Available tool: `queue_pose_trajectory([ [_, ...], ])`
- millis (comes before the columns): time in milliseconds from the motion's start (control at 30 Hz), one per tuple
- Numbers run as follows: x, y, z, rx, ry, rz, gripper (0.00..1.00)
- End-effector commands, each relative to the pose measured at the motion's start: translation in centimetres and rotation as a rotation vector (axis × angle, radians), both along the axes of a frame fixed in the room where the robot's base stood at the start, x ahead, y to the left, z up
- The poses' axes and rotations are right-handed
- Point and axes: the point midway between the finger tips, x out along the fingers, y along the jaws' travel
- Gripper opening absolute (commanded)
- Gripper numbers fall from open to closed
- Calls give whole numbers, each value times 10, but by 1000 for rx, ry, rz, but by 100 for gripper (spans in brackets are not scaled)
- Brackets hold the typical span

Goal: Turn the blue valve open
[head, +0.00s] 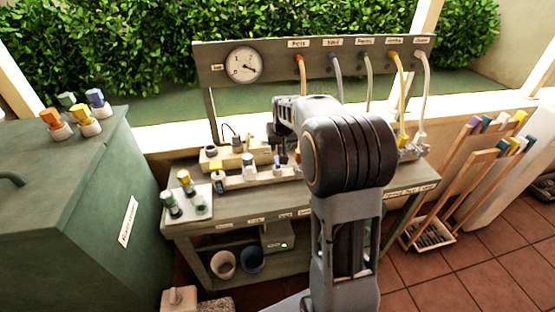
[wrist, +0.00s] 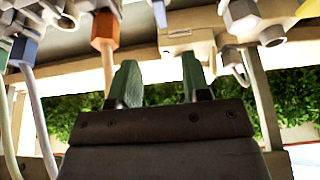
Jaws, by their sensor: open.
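In the wrist view, which looks upside down, my gripper (wrist: 160,82) has its green fingers apart with nothing between them. A blue fitting (wrist: 22,50) on a pale hose is at the left edge, well to the side of the fingers. An orange fitting (wrist: 103,30) on its hose is nearer, just beside the left finger. A small blue part (wrist: 160,13) shows at the top edge; I cannot tell which blue part is the valve. In the head view the blue-grey hose (head: 337,75) runs down behind my arm, which hides its lower end and most of my gripper.
A back panel (head: 215,75) carries a dial (head: 244,64) and several coloured hoses. Small parts with coloured caps stand on the bench (head: 240,208). A green cabinet (head: 70,200) is at left; a wooden rack (head: 465,180) is at right. Hoses crowd the space near my gripper.

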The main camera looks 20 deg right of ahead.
Motion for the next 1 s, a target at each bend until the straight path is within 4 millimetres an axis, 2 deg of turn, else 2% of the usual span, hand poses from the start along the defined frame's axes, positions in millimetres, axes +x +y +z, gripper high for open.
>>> queue_pose_trajectory([
  [200, 15, -2, -40, 1, 6, 2, 44],
  [500, 34, -5, -86, 1, 4, 2, 44],
  [700, 41, -7, -103, 0, 2, 3, 44],
  [1000, 44, -7, -109, 0, 0, 2, 44],
])
